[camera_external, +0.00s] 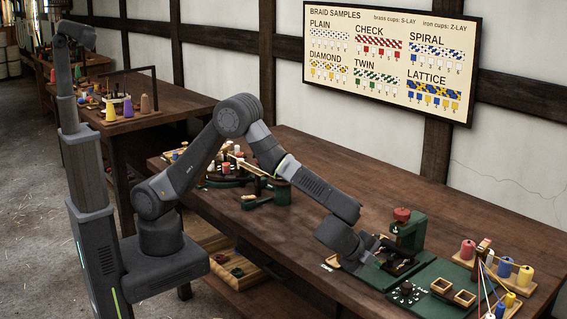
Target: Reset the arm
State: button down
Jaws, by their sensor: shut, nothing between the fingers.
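My arm reaches from its base at the lower left over the long wooden table (300,238). It bends up at the elbow and then down to the right. My gripper (376,251) is low over the table, right beside a green press-like device with a red knob (403,214). The fingers are small and dark here and look closed with nothing visible between them. Whether they touch the device cannot be told.
A rack of coloured spools (505,267) stands at the right edge. A green-based braiding device (268,192) stands behind my forearm. The front-middle tabletop is clear. A sample board (388,60) hangs on the wall.

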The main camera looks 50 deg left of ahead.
jog(key=w, duration=0.1)
jog(key=w+p, duration=0.1)
jog(key=w, duration=0.1)
jog(key=shift+d+r+p, duration=0.15)
jog(key=shift+r+p, duration=0.15)
jog(key=shift+r, duration=0.1)
jog(key=s+p, duration=0.4)
jog(key=s, duration=0.6)
jog(key=shift+s, duration=0.25)
jog(key=s+f+b+v, duration=0.2)
jog(key=b+v, duration=0.1)
jog(key=v, duration=0.9)
jog(key=c, duration=2.2)
grip_release()
jog(key=shift+s, duration=0.15)
